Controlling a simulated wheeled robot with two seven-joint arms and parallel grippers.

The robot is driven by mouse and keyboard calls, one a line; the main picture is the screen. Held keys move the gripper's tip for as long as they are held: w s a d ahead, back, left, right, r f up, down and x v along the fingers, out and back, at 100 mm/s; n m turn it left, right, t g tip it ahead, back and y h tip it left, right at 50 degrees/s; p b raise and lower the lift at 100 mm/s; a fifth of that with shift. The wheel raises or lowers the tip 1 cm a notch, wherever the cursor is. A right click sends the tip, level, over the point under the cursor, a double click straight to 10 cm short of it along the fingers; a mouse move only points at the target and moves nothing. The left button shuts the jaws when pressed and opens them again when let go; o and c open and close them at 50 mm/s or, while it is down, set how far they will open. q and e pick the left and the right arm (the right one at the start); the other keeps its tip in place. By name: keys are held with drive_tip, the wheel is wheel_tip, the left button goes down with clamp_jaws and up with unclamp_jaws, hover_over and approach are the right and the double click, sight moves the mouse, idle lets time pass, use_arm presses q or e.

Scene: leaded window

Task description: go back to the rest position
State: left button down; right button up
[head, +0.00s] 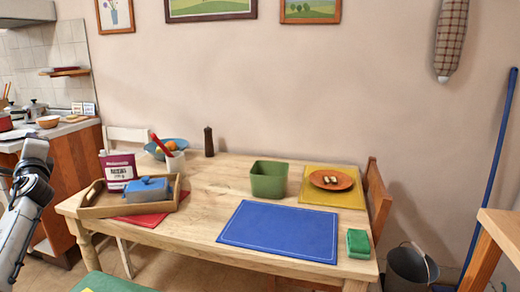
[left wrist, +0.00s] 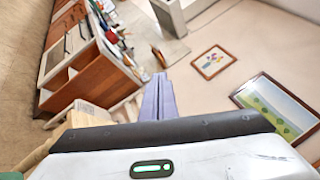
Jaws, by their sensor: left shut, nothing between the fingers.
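My left arm (head: 22,215) rises at the left edge of the head view, left of the wooden table (head: 205,210) and apart from it. In the left wrist view, the fingers of my left gripper (left wrist: 158,97) are together, with nothing between them. They point toward the wall and kitchen side, clear of any object. My right gripper and right arm are in neither view.
The table bears a wooden tray (head: 88,211) with a blue-lidded dish (head: 147,190), a raisins package (head: 118,170), a green bin (head: 268,180) and a blue mat (head: 282,231). A wooden chair (head: 378,200) stands at its right. A kitchen counter (head: 75,165) is behind my left arm.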

use_arm(q)
drive_tip(key=w+d+f+n+h, duration=0.5)
drive_tip(key=d+f+n+h, duration=0.15)
drive_tip(key=n, duration=0.95)
drive_tip(key=s+d+f+m+h, duration=0.1)
drive_tip(key=s+d+f+h, duration=0.15)
drive_tip(key=d+f, duration=0.4)
drive_tip(key=s+d+f+m+g+h, duration=0.1)
drive_tip(key=s+d+f, duration=0.25)
drive_tip(key=f, duration=0.65)
drive_tip(key=s+d+f+m+h, duration=0.1)
drive_tip(key=s+d+f, duration=0.1)
drive_tip(key=d+f, duration=0.55)
drive_tip(key=s+d+f+m+g+h, duration=0.1)
drive_tip(key=s+d+f+h, duration=0.1)
drive_tip(key=s+d+f, duration=0.5)
drive_tip(key=s+d+f+g+h, duration=0.1)
drive_tip(key=s+d+f+g, duration=0.1)
drive_tip(key=s+d+f, duration=0.5)
drive_tip(key=s+d+f+h, duration=0.1)
drive_tip(key=s+d, duration=0.2)
drive_tip(key=s, duration=0.5)
drive_tip(key=s+d+f+g, duration=0.1)
drive_tip(key=s+d+f, duration=0.1)
drive_tip(key=s, duration=0.6)
drive_tip(key=s+d+f+g+h+p, duration=0.1)
drive_tip(key=s+d, duration=0.3)
drive_tip(key=s, duration=0.4)
drive_tip(key=shift+s+d+f+h, duration=0.3)
drive_tip(key=shift+f, duration=0.4)
